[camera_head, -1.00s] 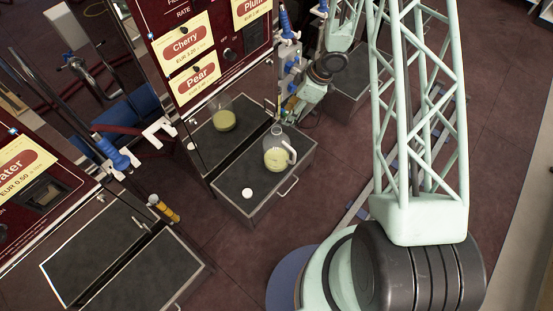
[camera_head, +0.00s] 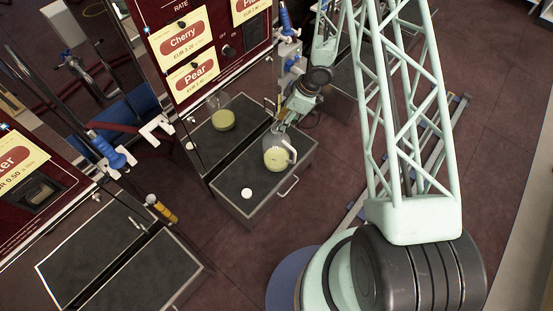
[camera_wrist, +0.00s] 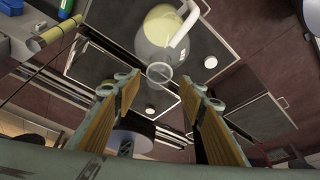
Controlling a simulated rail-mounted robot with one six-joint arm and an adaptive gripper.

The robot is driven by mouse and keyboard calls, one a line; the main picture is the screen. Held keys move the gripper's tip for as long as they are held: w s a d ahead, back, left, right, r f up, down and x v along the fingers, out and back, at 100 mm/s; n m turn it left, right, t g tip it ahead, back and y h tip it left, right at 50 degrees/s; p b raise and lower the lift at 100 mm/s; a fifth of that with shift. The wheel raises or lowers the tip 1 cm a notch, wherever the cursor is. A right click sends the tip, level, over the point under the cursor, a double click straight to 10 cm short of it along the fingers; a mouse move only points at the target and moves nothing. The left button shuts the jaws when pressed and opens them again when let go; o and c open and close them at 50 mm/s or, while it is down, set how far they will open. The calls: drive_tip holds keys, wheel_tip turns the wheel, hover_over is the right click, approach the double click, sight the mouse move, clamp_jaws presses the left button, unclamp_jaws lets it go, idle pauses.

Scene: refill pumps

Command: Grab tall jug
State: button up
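The clear jug (camera_head: 276,157) with a white handle and pale yellow liquid stands upright on the dark pump tray (camera_head: 231,209), near its back right end. In the wrist view the jug (camera_wrist: 165,27) is at the top centre, its round mouth towards me. My gripper (camera_wrist: 160,92) has its two tan-padded fingers spread wide with nothing between them; the jug's mouth lies just beyond their tips. In the head view my gripper (camera_head: 287,116) is just above the jug and partly covers its top.
A white round cap (camera_head: 247,193) lies on the tray. The dark glossy panel behind shows a similar jug (camera_head: 222,118), seemingly a reflection. Blue nozzles (camera_head: 286,22) hang beside the pump above the jug. Open floor (camera_head: 245,245) lies in front.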

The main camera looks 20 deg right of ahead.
drive_tip(key=shift+f, duration=0.15)
drive_tip(key=shift+b+x, duration=0.9)
drive_tip(key=shift+x, duration=1.55)
drive_tip(key=shift+w, duration=0.1)
clamp_jaws()
